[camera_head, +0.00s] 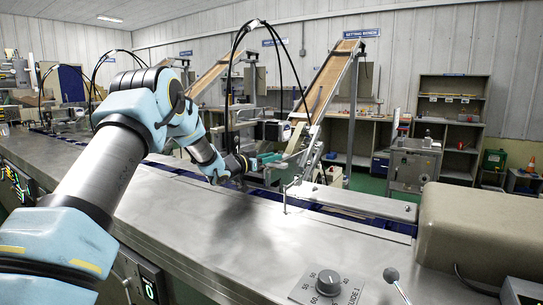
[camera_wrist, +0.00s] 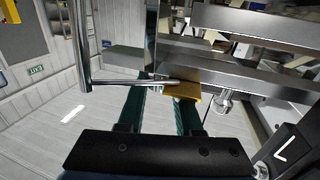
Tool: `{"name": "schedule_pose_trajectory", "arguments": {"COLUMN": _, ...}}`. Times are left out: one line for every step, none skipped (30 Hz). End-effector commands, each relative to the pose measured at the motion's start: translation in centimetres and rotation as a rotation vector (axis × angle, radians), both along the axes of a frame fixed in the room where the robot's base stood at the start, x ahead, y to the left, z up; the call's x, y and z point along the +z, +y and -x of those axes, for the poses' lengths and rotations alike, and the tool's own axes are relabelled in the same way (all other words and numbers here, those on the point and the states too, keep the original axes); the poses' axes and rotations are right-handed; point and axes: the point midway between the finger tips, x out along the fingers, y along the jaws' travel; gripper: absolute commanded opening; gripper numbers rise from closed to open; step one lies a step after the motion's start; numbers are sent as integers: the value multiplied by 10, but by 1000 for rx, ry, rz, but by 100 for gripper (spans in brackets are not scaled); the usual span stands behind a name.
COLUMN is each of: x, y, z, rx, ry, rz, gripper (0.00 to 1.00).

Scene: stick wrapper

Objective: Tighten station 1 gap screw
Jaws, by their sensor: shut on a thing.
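My gripper (camera_head: 281,156) is at the infeed hardware beside the sloped chute in the head view. In the wrist view its two dark green fingers (camera_wrist: 167,100) reach up to a small brass-yellow piece (camera_wrist: 186,91) under a steel bar. The fingers are shut on this piece, with a narrow gap between them. I cannot tell for sure whether it is the station 1 gap screw. A thin steel rod (camera_wrist: 128,82) crosses in front of the fingers and ends near the piece. A separate steel knob (camera_wrist: 226,101) sits just right of the fingers.
A bent post (camera_head: 285,198) stands on the steel deck (camera_head: 190,215) close to my gripper. The sloped chute (camera_head: 328,85) rises behind it. A control knob (camera_head: 329,282) and a beige housing (camera_head: 480,230) are at the right front. The deck's middle is clear.

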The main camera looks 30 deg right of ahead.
Motion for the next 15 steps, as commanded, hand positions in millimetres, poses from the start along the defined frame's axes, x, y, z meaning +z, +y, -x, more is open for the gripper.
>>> {"name": "schedule_pose_trajectory", "arguments": {"x": 4, "y": 2, "z": -3, "rx": -42, "ry": 0, "rz": 1, "gripper": 0}}
{"name": "schedule_pose_trajectory", "arguments": {"x": 3, "y": 1, "z": -3, "rx": -71, "ry": -1, "rz": 1, "gripper": 0}}
{"name": "schedule_pose_trajectory", "arguments": {"x": 4, "y": 1, "z": -2, "rx": -109, "ry": -1, "rz": 1, "gripper": 0}}
{"name": "schedule_pose_trajectory", "arguments": {"x": 3, "y": 0, "z": -2, "rx": -137, "ry": -2, "rz": 0, "gripper": 0}}
{"name": "schedule_pose_trajectory", "arguments": {"x": 3, "y": 0, "z": -2, "rx": -165, "ry": -2, "rz": 0, "gripper": 0}}
{"name": "schedule_pose_trajectory", "arguments": {"x": 2, "y": 0, "z": -2, "rx": -201, "ry": -3, "rz": 0, "gripper": 0}}
{"name": "schedule_pose_trajectory", "arguments": {"x": 1, "y": 0, "z": -2, "rx": -226, "ry": -3, "rz": -1, "gripper": 0}}
{"name": "schedule_pose_trajectory", "arguments": {"x": 1, "y": 0, "z": -2, "rx": -251, "ry": -3, "rz": 0, "gripper": 0}}
{"name": "schedule_pose_trajectory", "arguments": {"x": 1, "y": 0, "z": -1, "rx": -280, "ry": -3, "rz": -1, "gripper": 0}}
{"name": "schedule_pose_trajectory", "arguments": {"x": 1, "y": 0, "z": -1, "rx": -300, "ry": -4, "rz": -1, "gripper": 0}}
{"name": "schedule_pose_trajectory", "arguments": {"x": 0, "y": 0, "z": -1, "rx": -320, "ry": -4, "rz": -1, "gripper": 0}}
{"name": "schedule_pose_trajectory", "arguments": {"x": 0, "y": 0, "z": -1, "rx": -344, "ry": -4, "rz": -2, "gripper": 0}}
{"name": "schedule_pose_trajectory", "arguments": {"x": 0, "y": 0, "z": -1, "rx": -361, "ry": -3, "rz": 0, "gripper": 0}}
{"name": "schedule_pose_trajectory", "arguments": {"x": 0, "y": 0, "z": -1, "rx": -376, "ry": -4, "rz": -1, "gripper": 0}}
{"name": "schedule_pose_trajectory", "arguments": {"x": 0, "y": 0, "z": -1, "rx": -396, "ry": -4, "rz": 0, "gripper": 0}}
